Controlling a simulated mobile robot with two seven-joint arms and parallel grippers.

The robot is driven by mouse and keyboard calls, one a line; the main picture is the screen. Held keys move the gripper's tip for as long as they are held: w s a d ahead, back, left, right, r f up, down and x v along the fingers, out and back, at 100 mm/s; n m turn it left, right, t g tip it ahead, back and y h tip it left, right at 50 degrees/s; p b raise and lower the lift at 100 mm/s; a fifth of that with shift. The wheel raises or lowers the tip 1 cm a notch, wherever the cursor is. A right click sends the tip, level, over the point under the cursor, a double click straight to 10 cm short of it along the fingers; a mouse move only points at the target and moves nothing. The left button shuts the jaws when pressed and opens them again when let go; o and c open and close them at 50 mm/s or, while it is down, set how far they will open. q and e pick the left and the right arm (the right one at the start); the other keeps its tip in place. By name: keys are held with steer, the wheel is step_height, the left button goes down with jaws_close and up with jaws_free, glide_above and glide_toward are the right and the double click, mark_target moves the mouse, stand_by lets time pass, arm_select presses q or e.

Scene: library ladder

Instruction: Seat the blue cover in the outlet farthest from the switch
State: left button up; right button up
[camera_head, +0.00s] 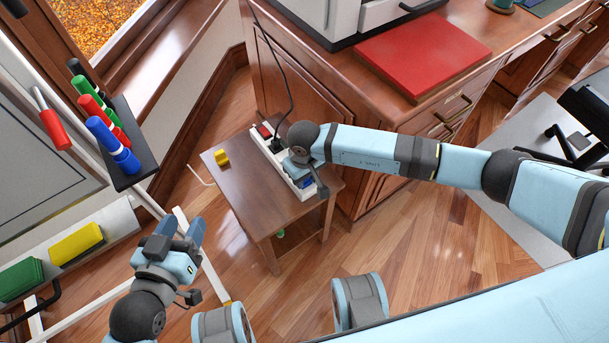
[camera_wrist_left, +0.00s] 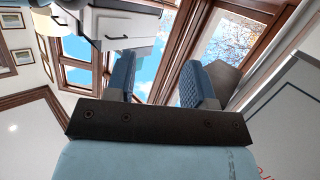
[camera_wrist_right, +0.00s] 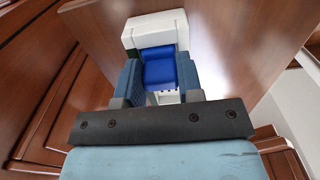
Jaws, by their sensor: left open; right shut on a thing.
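The white power strip (camera_head: 259,140) lies on the small brown side table, with the red switch (camera_head: 264,131) at its far end. A black plug (camera_head: 276,146) sits in it near the switch. My right gripper (camera_head: 303,178) is at the strip's near end, shut on the blue cover (camera_wrist_right: 160,68). In the right wrist view the blue cover is between the fingers, over the white strip (camera_wrist_right: 155,27). Whether it is seated or just above the outlet cannot be told. My left gripper (camera_head: 190,233) is open and empty, away from the table.
A yellow block (camera_head: 221,157) lies on the side table (camera_head: 238,188), left of the strip. A small green thing (camera_head: 281,233) shows below the table's edge. A wooden cabinet (camera_head: 300,85) stands behind. A marker holder (camera_head: 140,165) is at left.

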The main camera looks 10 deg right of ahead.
arm_select(q)
steer(key=shift+r, duration=0.1)
arm_select(e)
steer(key=shift+f, duration=0.1)
steer(key=o, duration=0.5)
steer(key=shift+c, duration=0.2)
steer(key=o, duration=0.4)
arm_select(q)
steer(key=shift+w+d+r, duration=0.15)
steer(key=shift+r, duration=0.05)
arm_select(e)
steer(key=shift+o, duration=0.2)
arm_select(q)
steer(key=f, duration=0.1)
steer(key=s+a+f+g+p, duration=0.1)
steer(key=f, duration=0.1)
steer(key=s+a+f+g+y+p, duration=0.1)
steer(key=shift+a+f, duration=0.15)
arm_select(e)
step_height(320, 180, up, 12)
steer(key=shift+r, duration=0.2)
